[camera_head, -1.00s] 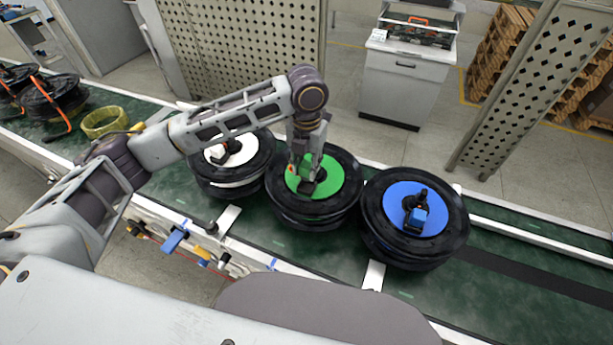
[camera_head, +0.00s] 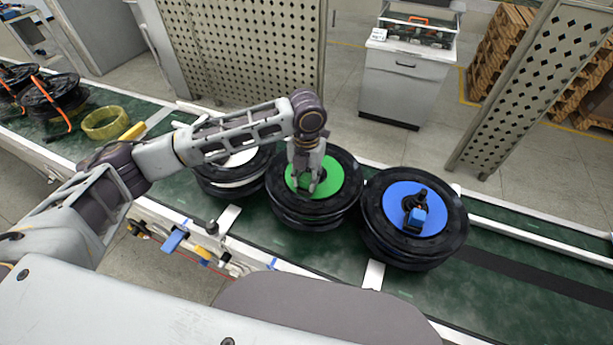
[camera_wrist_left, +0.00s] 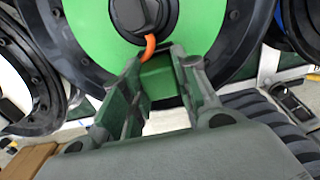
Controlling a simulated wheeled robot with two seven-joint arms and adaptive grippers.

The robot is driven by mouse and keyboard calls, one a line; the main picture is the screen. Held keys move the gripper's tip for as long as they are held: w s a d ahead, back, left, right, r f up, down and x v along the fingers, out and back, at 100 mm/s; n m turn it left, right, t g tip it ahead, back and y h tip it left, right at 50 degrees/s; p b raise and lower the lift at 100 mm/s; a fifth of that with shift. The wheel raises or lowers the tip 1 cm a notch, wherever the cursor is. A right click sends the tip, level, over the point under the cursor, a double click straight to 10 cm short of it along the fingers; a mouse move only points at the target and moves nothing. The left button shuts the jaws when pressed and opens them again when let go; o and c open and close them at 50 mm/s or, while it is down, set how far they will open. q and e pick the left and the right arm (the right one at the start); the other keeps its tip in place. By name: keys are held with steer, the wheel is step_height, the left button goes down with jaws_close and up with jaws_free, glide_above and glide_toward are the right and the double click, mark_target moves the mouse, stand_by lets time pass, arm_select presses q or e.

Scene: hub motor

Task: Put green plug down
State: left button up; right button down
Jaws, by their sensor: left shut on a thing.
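The green plug (camera_wrist_left: 160,80) is between the fingers of my left gripper (camera_wrist_left: 158,75) in the left wrist view, with an orange cable (camera_wrist_left: 150,45) running from it towards a black hub. My left gripper (camera_head: 305,185) is shut on the plug over the green-faced hub motor (camera_head: 331,174) in the head view. The gripper hides most of the plug there. Whether the plug touches the green face I cannot tell. My right gripper is not in view.
A blue-faced hub motor (camera_head: 391,201) with a blue plug (camera_head: 415,217) stands to the right. A white-faced hub motor (camera_head: 226,185) stands to the left, partly behind my arm. All rest on the green conveyor (camera_head: 500,285). A yellow ring (camera_head: 103,122) lies farther left.

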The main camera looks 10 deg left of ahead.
mark_target(307, 176)
arm_select(q)
steer(key=o, duration=1)
steer(key=shift+r, duration=0.1)
step_height(307, 176, up, 12)
steer(key=b, duration=0.1)
stand_by(0.5)
